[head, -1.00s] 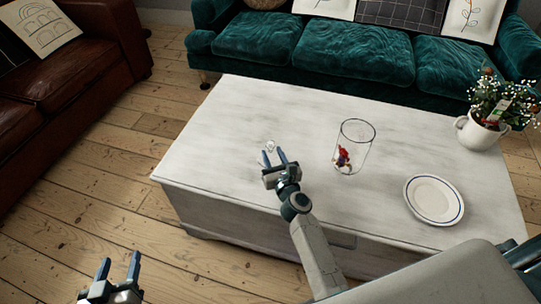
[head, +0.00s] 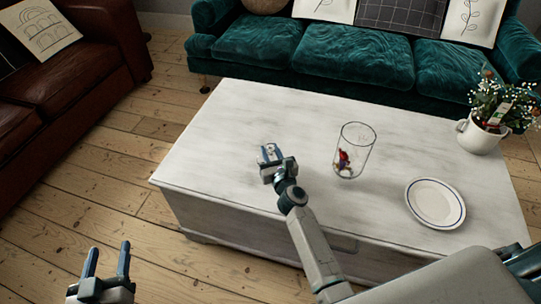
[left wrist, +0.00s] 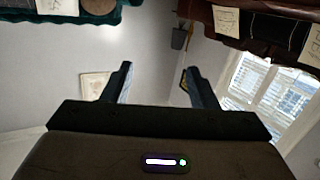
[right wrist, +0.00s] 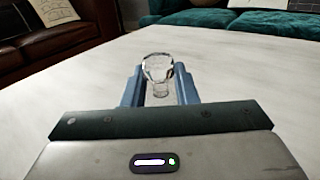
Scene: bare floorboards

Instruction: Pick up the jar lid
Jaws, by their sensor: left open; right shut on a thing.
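The jar lid (right wrist: 158,70), a small clear glass piece with a rounded knob, is between the fingers of my right gripper (right wrist: 158,86) in the right wrist view. My right gripper (head: 269,154) is shut on it, low over the left part of the white table. In the head view the lid is tiny and mostly hidden by the fingers. The clear glass jar (head: 364,137) stands upright to the right, with a small red and blue figure (head: 344,159) inside. My left gripper (head: 107,262) is open and empty above the floor, left of the table.
The white table (head: 220,130) also holds a white plate (head: 436,202) with a blue rim and a potted plant (head: 481,135) at the right. A teal sofa (head: 350,60) stands behind and a brown leather sofa (head: 75,85) at the left. The table's left part is clear.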

